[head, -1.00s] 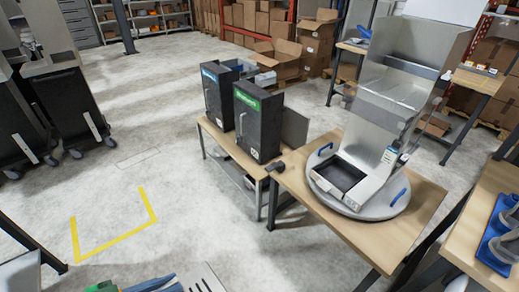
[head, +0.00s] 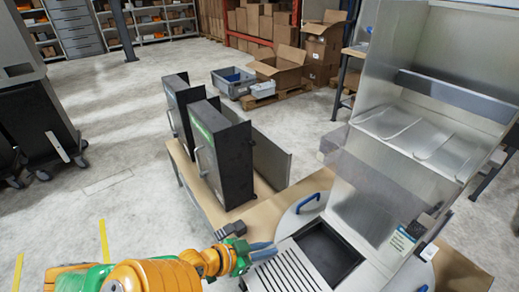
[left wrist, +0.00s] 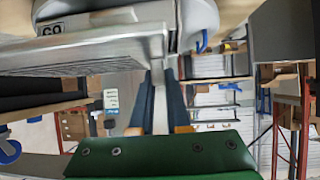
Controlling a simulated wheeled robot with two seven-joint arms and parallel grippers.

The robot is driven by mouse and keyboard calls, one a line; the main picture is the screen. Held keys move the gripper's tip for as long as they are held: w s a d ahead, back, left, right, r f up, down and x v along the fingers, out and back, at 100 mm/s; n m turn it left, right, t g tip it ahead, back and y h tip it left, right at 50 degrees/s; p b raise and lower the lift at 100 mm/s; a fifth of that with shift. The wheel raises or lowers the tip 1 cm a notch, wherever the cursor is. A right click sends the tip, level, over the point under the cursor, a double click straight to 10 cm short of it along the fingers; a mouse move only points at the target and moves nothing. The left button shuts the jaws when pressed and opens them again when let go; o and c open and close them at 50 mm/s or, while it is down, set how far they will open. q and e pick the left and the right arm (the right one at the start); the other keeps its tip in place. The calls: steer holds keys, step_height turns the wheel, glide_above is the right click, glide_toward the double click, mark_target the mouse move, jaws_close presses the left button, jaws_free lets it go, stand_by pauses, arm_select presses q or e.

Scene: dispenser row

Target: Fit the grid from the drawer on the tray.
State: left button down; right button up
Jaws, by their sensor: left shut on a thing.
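My left gripper (head: 262,250) comes in from the bottom left, its blue fingers shut on the edge of a slotted metal grid (head: 290,272). The grid lies roughly flat, just left of and partly in front of the black tray (head: 328,252) at the foot of the metal dispenser (head: 405,130). I cannot tell whether the grid touches the tray. In the left wrist view the grid (left wrist: 95,50) reaches from the fingers (left wrist: 162,98) to the upper left. No open drawer can be made out.
The dispenser stands on a round turntable with a blue handle (head: 308,203). Two black cabinets, one with a green label (head: 222,155), stand on the bench (head: 255,205) to its left. A small dark block (head: 231,230) lies near my gripper. Open floor is farther left.

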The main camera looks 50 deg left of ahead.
arm_select(q)
steer(key=s+a+f+b, duration=0.2)
steer(key=s+f, duration=0.2)
steer(key=s, duration=0.1)
steer(key=shift+n+t+y, duration=0.3)
steer(key=shift+n+y, duration=0.1)
steer(key=w+b, duration=0.1)
steer(key=w, duration=0.2)
steer(key=w+b, duration=0.1)
steer(key=w, duration=0.3)
steer(key=w+d+b, duration=0.1)
steer(key=w, duration=0.2)
steer(key=shift+w+f, duration=0.1)
steer(key=shift+w, duration=0.25)
steer(key=w+b, duration=0.1)
steer(key=w, duration=0.2)
steer(key=w+b, duration=0.2)
steer(key=w, duration=0.1)
steer(key=w+b, duration=0.1)
steer(key=w, duration=0.2)
steer(key=shift+d, duration=0.4)
steer(key=shift+w+b, duration=0.35)
steer(key=shift+b, duration=0.05)
arm_select(e)
step_height(320, 180, down, 11)
steer(key=s, duration=0.1)
steer(key=shift+f, duration=0.15)
